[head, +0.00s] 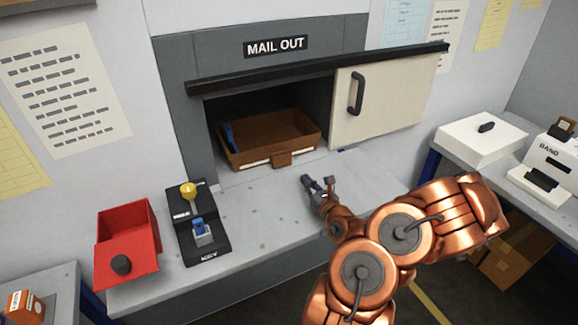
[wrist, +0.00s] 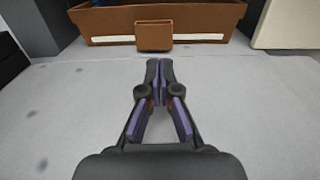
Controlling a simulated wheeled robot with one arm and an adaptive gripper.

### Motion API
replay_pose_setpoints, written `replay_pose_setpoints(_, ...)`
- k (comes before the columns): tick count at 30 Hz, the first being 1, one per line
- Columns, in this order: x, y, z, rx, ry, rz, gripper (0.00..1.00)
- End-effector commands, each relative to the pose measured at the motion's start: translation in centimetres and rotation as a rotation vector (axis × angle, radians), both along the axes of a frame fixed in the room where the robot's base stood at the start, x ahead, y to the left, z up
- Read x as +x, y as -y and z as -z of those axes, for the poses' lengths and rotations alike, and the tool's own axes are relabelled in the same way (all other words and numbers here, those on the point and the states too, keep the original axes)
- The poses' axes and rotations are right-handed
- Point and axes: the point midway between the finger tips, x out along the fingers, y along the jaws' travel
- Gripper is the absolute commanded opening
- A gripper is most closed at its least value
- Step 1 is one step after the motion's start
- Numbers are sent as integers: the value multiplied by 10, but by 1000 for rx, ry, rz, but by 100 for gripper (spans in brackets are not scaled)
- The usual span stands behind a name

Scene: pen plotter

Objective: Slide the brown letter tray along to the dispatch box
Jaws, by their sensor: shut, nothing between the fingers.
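The brown letter tray (head: 298,133) sits in the opening under the MAIL OUT sign, its front just at the sill. A blue item (head: 230,137) shows at its left side. The tray's front tab (head: 282,159) faces me, and it also shows in the wrist view (wrist: 154,36). My gripper (head: 318,184) is over the grey counter in front of the tray, apart from it. In the wrist view its fingertips (wrist: 159,64) are together and empty, pointing at the tab. I cannot tell which thing is the dispatch box.
A cream sliding door (head: 385,100) with a dark handle stands right of the opening. A black device (head: 203,240) with a yellow knob and a red open box (head: 127,240) are on the left. A white box (head: 481,139) stands on the right table. The counter (head: 262,215) between is clear.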

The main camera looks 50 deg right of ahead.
Motion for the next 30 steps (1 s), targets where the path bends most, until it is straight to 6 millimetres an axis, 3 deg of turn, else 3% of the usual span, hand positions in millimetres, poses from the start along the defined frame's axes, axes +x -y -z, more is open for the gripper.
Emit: replay_pose_setpoints(30, 29, 6, 1, -2, 2, -10, 0)
